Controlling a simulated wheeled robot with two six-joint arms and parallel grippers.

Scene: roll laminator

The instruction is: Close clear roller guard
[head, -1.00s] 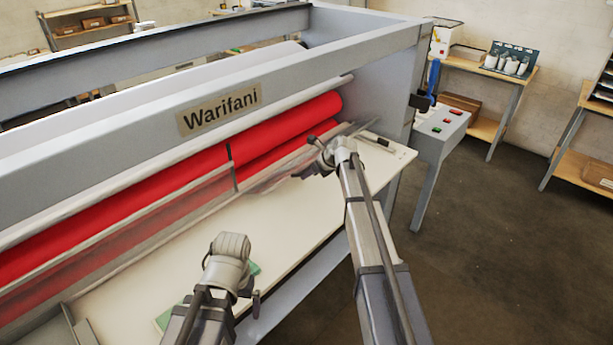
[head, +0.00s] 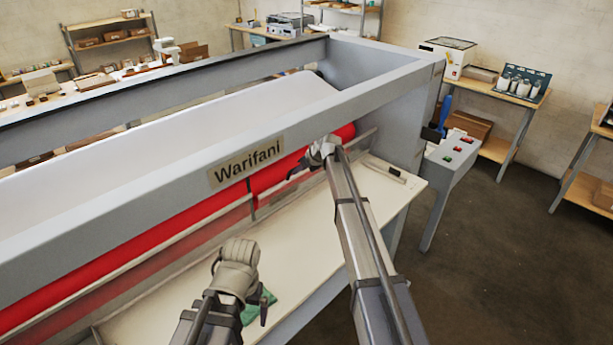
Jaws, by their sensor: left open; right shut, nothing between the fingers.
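The clear roller guard (head: 180,246) is a see-through panel along the front of the red rollers (head: 62,287). Its outline is faint, and its exact angle is hard to tell. A dark upright piece (head: 252,200) shows near its middle. My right gripper (head: 296,168) is shut and empty, in front of the rollers at the right part of the guard; I cannot tell whether it touches the guard. My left gripper (head: 264,308) is open, low over the front of the white table, partly hidden by its own wrist, and apart from the guard.
The grey laminator frame (head: 385,80) with the "Warifani" label (head: 246,162) runs above the rollers. A green item (head: 256,306) lies on the white table (head: 300,235). A control box with buttons (head: 455,150) stands at the right. The floor at the right is clear.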

